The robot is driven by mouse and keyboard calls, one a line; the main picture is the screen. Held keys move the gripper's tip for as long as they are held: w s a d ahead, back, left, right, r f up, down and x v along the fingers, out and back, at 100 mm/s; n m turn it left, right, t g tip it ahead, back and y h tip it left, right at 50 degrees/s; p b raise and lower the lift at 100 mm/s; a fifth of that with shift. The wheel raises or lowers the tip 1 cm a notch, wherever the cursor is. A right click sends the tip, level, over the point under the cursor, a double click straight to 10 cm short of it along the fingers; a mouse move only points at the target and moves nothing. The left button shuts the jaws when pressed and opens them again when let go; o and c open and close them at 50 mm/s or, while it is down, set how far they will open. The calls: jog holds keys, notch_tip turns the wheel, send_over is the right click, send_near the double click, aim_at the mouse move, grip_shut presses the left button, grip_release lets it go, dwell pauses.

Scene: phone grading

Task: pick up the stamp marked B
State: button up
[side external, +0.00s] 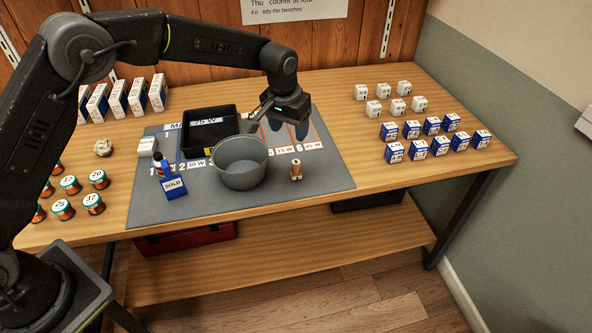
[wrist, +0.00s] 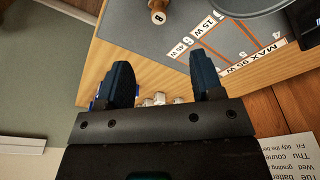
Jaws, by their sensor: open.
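The grey pot (side external: 241,169) stands close left of the stamp. A black tray (side external: 185,150), a blue SOLD stand (side external: 173,187) and the grey mat (side external: 325,182) lie around it. White boxes (side external: 404,88) and blue boxes (side external: 440,146) stand at right. The front right of the mat is clear.

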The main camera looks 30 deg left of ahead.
aim_at(296, 162)
jog(key=f, duration=0.3)
jog(key=w+f, duration=0.1)
jog(key=f, duration=0.2)
jog(key=w+f, duration=0.1)
jog(key=f, duration=0.2)
jog(key=shift+d+f, duration=0.1)
jog(key=shift+d, duration=0.15)
jog(key=shift+w+a+f, duration=0.1)
jog(key=shift+w+f, duration=0.05)
jog(key=shift+f, duration=0.9)
jog(key=shift+w+f, duration=0.15)
jog(key=shift+f, duration=0.9)
jog(key=shift+w+a+f, duration=0.1)
jog(key=shift+w+f, duration=0.05)
jog(key=shift+f, duration=0.9)
jog(key=shift+c, duration=0.3)
